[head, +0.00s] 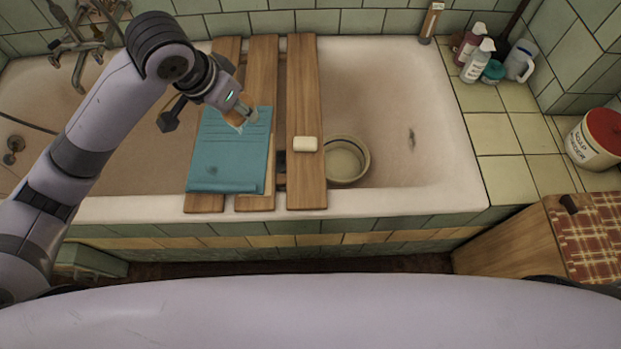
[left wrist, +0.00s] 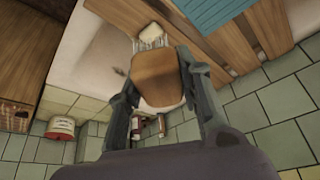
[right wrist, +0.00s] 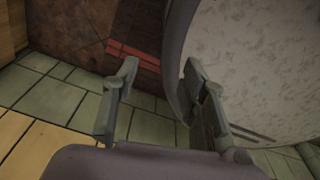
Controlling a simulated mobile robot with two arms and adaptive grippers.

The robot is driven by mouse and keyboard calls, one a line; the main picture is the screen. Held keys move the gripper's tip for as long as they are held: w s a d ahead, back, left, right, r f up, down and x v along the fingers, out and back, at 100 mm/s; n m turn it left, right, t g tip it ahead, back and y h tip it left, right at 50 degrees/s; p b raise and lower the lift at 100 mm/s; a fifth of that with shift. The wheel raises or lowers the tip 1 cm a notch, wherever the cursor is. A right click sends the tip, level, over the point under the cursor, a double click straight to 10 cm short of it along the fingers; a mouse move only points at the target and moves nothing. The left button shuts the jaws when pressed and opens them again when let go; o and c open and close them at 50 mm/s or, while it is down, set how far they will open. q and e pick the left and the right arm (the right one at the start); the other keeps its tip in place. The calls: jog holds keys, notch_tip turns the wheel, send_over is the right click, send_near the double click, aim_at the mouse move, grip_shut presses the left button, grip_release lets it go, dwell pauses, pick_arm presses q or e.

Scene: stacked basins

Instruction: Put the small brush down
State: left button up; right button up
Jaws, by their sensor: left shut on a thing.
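The small brush shows as a brown wooden block (left wrist: 158,80) between the fingers of my left gripper (left wrist: 156,92) in the left wrist view. In the head view my left gripper (head: 241,112) is shut on the brush (head: 234,119), over the folded blue towel (head: 228,170) on the planks. I cannot tell whether the brush touches the towel.
Wooden planks (head: 308,90) lie across the bathtub (head: 440,150). A soap bar (head: 305,144) rests on the right plank, beside a round basin (head: 346,160) in the tub. Bottles (head: 477,62) stand on the tiled ledge. A white bucket (head: 592,140) with a red lid stands at far right.

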pick_arm(q)
jog(key=d+f+m+g+h+b, duration=0.2)
jog(key=d+f+m+g+b, duration=0.1)
jog(key=d+f+m, duration=0.7)
jog(key=shift+m, duration=0.5)
jog(key=f, duration=0.4)
jog(key=d+f, duration=0.1)
jog(key=f, duration=0.3)
jog(key=f+b, duration=0.1)
jog(key=f, duration=0.3)
jog(key=shift+d+f, duration=0.25)
jog(key=shift+d, duration=0.15)
jog(key=shift+f, duration=0.5)
notch_tip(320, 180, down, 3)
jog(key=shift+f+b, duration=0.2)
jog(key=shift+b, duration=0.1)
jog(key=shift+f, duration=0.35)
pick_arm(e)
jog(key=f, duration=0.2)
jog(key=a+f, duration=0.1)
jog(key=f, duration=0.2)
jog(key=shift+w+f, duration=0.1)
jog(key=shift+w, duration=0.05)
jog(key=shift+d, duration=0.1)
